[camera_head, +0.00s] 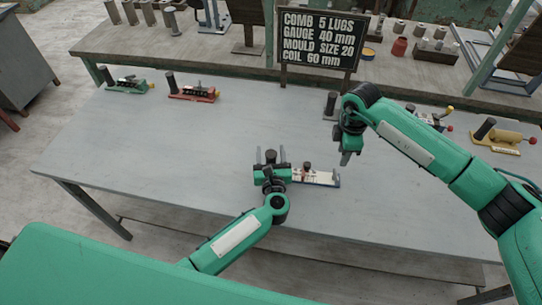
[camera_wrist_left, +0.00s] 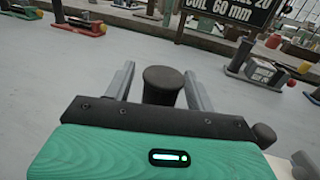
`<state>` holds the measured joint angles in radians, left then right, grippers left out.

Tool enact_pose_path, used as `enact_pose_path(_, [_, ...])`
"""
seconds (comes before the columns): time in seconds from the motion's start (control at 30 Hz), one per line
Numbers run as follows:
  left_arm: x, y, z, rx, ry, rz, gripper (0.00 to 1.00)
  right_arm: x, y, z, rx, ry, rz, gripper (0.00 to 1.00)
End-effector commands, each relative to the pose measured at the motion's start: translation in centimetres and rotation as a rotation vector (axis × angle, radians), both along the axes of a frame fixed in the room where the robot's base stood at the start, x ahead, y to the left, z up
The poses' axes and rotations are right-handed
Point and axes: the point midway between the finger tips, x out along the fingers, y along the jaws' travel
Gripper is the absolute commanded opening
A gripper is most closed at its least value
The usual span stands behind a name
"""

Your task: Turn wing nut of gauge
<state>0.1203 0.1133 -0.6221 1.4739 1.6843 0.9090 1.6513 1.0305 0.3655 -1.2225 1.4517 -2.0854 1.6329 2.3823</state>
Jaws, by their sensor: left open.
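The gauge (camera_head: 318,178) is a low tool with a pale base, lying on the grey table in front of me. A small dark and reddish part (camera_head: 307,169) stands on it; I cannot tell if this is the wing nut. My left gripper (camera_head: 270,156) is open at the gauge's left end, with its fingers on either side of a dark round post (camera_wrist_left: 162,84). A gap shows beside the post in the left wrist view. My right gripper (camera_head: 347,157) hangs above the table, right of the gauge and apart from it; its jaw opening is unclear.
A black sign (camera_head: 318,40) with white lettering stands behind the table. A green tool (camera_head: 128,86) and a red tool (camera_head: 193,94) sit at the back left. A yellow tool (camera_head: 503,138) sits at the right.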

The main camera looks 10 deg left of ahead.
Motion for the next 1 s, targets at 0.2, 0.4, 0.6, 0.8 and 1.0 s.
enact_pose_path(0.2, [-0.02, 0.0, 0.0, 0.0, 0.0, 0.0, 0.34, 0.0, 0.0, 0.0, 0.0, 0.0, 0.0, 0.36])
enact_pose_path(0.4, [-0.03, -0.01, 0.0, 0.001, 0.0, 0.0, 0.0, 0.0, 0.0, 0.0, 0.0, 0.0, 0.0, 0.36])
enact_pose_path(0.6, [-0.04, -0.01, 0.0, 0.001, 0.0, 0.0, 0.0, 0.0, 0.0, 0.0, 0.0, 0.0, 0.001, 0.3])
enact_pose_path(0.8, [-0.04, -0.01, 0.0, 0.001, 0.0, 0.0, 0.0, -0.05, -0.03, 0.14, 0.0, -0.001, 0.084, 0.3])
enact_pose_path(1.0, [-0.04, -0.01, 0.0, 0.001, 0.0, 0.0, 0.0, -0.21, -0.13, 0.55, -0.001, -0.002, 0.365, 0.3])
